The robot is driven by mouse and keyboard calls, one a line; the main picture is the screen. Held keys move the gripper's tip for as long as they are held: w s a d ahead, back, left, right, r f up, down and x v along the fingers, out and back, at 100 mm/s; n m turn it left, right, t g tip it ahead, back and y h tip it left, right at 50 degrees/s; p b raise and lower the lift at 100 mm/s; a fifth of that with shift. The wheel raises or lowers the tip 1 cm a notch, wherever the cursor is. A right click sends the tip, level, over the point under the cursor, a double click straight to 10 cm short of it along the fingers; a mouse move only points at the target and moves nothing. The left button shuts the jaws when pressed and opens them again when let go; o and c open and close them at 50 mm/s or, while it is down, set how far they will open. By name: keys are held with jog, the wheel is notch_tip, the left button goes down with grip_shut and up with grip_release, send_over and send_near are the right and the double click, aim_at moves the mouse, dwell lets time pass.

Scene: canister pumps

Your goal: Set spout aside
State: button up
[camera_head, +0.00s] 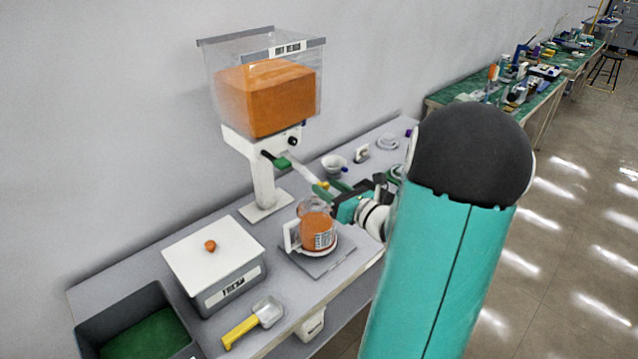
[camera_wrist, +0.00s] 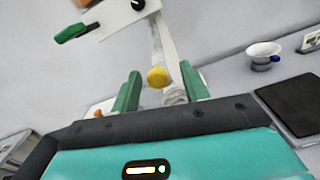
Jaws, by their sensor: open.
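A pale translucent spout (camera_head: 302,172) slopes down to the right from below the dispenser (camera_head: 268,95). A yellow piece (camera_head: 322,184) is at its lower end. In the wrist view, the pale spout (camera_wrist: 157,42) and its yellow piece (camera_wrist: 157,77) show between my two green fingers, with a ribbed pale part just below. My gripper (camera_wrist: 162,80) is open, one finger to each side of these parts. I cannot tell whether either finger touches them. In the head view my gripper (camera_head: 328,189) is at the spout's lower end, partly hidden by my wrist.
A clear jug (camera_head: 318,232) with orange contents stands on a grey plate (camera_head: 335,262) below. A lidded grey box (camera_head: 215,258), a yellow-handled scoop (camera_head: 250,324) and a dark bin (camera_head: 105,318) are to the left. A white cup (camera_head: 333,165) stands behind my gripper.

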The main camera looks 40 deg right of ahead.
aim_at(302, 169)
jog(key=shift+w+a, duration=0.2)
jog(key=shift+w, duration=1.55)
grip_shut()
jog(key=shift+d, duration=0.1)
